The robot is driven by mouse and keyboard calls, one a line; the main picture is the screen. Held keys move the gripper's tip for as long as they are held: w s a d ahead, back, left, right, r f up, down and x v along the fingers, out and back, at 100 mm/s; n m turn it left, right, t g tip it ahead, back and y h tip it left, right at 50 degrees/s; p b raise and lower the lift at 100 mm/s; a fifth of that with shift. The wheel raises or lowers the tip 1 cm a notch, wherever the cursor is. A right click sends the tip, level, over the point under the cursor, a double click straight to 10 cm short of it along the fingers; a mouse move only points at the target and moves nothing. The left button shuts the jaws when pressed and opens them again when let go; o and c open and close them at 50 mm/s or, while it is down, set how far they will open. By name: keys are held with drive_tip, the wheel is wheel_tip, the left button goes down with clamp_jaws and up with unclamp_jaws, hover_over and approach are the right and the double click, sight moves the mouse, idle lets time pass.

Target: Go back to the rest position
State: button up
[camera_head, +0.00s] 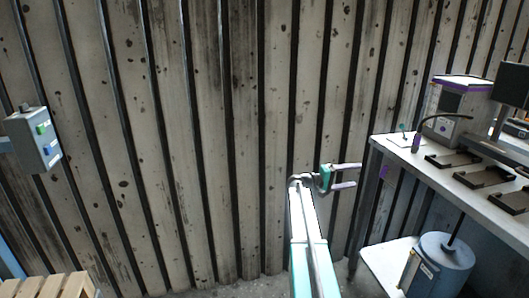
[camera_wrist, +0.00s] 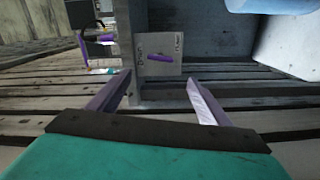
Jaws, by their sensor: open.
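My gripper (camera_head: 345,175) is at the end of my raised arm in the middle of the head view. Its two fingers are spread apart with nothing between them. They point right, toward the white-topped workbench (camera_head: 393,153), and are apart from its left edge. In the wrist view, my gripper (camera_wrist: 160,90) shows both fingers open and empty, with part of the bench and the plank wall beyond them.
A grey button box (camera_head: 35,140) is on the left, above a wooden pallet (camera_head: 48,287). The workbench carries a purple-trimmed machine (camera_head: 458,105) and dark fixtures (camera_head: 487,178). A blue-grey canister (camera_head: 438,262) stands beneath it. The plank wall (camera_head: 190,140) closes off the back.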

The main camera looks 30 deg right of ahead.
drive_tip(key=w+a+f+n+t+y, duration=0.1)
drive_tip(key=w+a+f+n+t, duration=0.15)
drive_tip(key=a+f, duration=0.85)
drive_tip(key=w+a+f+n+t+y, duration=0.15)
drive_tip(key=w+a+f, duration=0.25)
drive_tip(key=a+f, duration=0.75)
drive_tip(key=s+a+f+n+y, duration=0.1)
drive_tip(key=s+a+f+y, duration=0.1)
drive_tip(key=s+a+f, duration=0.6)
drive_tip(key=s+a+f+n+y, duration=0.2)
drive_tip(key=s+a+f, duration=0.2)
drive_tip(key=a+f, duration=0.7)
drive_tip(key=s+a+f+g+y, duration=0.1)
drive_tip(key=s+a+f+y, duration=0.2)
drive_tip(key=s+a, duration=0.55)
drive_tip(key=s+a+f+m+g+y, duration=0.1)
drive_tip(key=s+a+f+y, duration=0.3)
drive_tip(key=s+a, duration=0.45)
drive_tip(key=s+a+f+g+y, duration=0.1)
drive_tip(key=s+a+f+y, duration=0.2)
drive_tip(key=s+a, duration=0.55)
wheel_tip(320, 180, up, 12)
drive_tip(key=s+p, duration=0.1)
drive_tip(key=p, duration=1.1)
drive_tip(key=shift+a+r+g+y, duration=0.25)
drive_tip(key=shift+g+y, duration=0.1)
drive_tip(key=shift+g, duration=0.05)
